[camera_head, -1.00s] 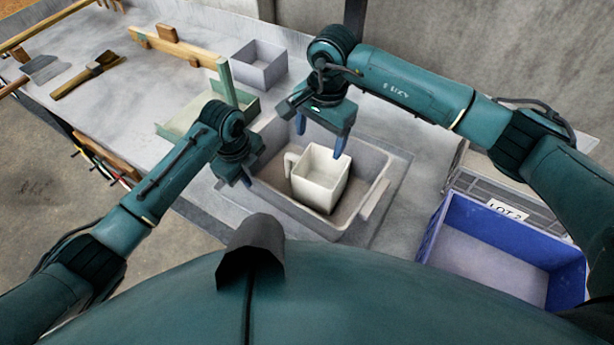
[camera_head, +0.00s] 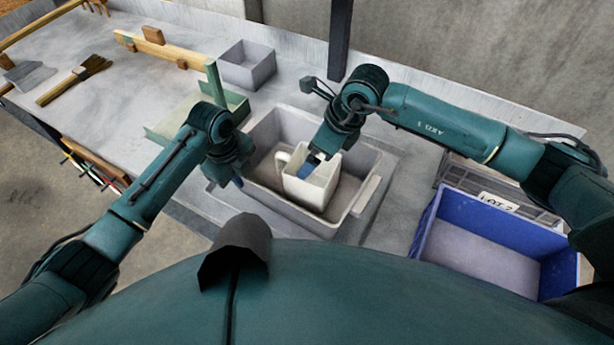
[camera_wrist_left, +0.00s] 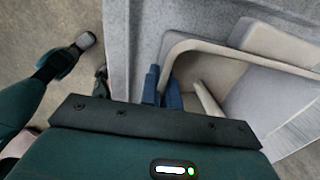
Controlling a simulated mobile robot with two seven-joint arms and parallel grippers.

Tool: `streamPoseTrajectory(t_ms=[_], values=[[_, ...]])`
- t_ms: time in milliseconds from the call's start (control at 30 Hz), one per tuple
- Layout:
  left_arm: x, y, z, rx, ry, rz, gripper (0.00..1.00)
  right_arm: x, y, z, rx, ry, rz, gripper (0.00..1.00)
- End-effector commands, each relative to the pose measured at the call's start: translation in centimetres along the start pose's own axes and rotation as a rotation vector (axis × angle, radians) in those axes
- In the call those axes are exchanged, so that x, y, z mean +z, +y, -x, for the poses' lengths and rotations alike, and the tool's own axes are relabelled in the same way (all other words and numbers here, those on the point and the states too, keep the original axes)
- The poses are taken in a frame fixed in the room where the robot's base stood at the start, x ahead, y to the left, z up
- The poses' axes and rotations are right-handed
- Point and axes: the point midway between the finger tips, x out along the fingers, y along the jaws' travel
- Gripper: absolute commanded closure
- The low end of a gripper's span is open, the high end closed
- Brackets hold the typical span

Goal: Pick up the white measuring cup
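The white measuring cup (camera_head: 317,190) stands in a grey tray (camera_head: 272,196) on the bench, its handle (camera_head: 282,158) toward the left. My right gripper (camera_head: 309,167) is pointed down at the cup's mouth. A blue finger shows inside the near part of the opening; the other finger is hidden, so its grip cannot be told. My left gripper (camera_head: 238,182) is low at the tray's left edge, apart from the cup.
A blue crate (camera_head: 428,222) with a "LOT 2" label is at the right. A brush (camera_head: 75,80) and a wooden rail (camera_head: 165,50) lie at the back left.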

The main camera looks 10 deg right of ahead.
Motion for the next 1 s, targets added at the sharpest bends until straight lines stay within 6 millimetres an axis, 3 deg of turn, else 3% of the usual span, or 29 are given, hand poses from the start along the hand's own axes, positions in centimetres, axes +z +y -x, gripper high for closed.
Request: streamPoseTrajectory(t_ms=[100, 367, 633, 1000], values=[[0.0, -0.1, 0.1, -0.002, -0.001, 0.0, 1.0, 0.0, 0.1, -2.1, 0.002, 0.001, 0.0, 0.0], [0.0, -0.1, 0.1, -0.002, -0.001, 0.0, 1.0, -0.1, 0.0, -4.2, 0.001, 0.002, 0.002, 0.0], [0.0, -0.1, 0.1, -0.002, -0.001, 0.0, 1.0, -0.2, -0.1, -8.1, 0.002, 0.002, 0.002, 0.0], [0.0, -0.1, 0.1, -0.002, -0.001, 0.0, 1.0, -0.2, -0.2, -8.8, 0.0, 0.001, 0.004, 0.03]])
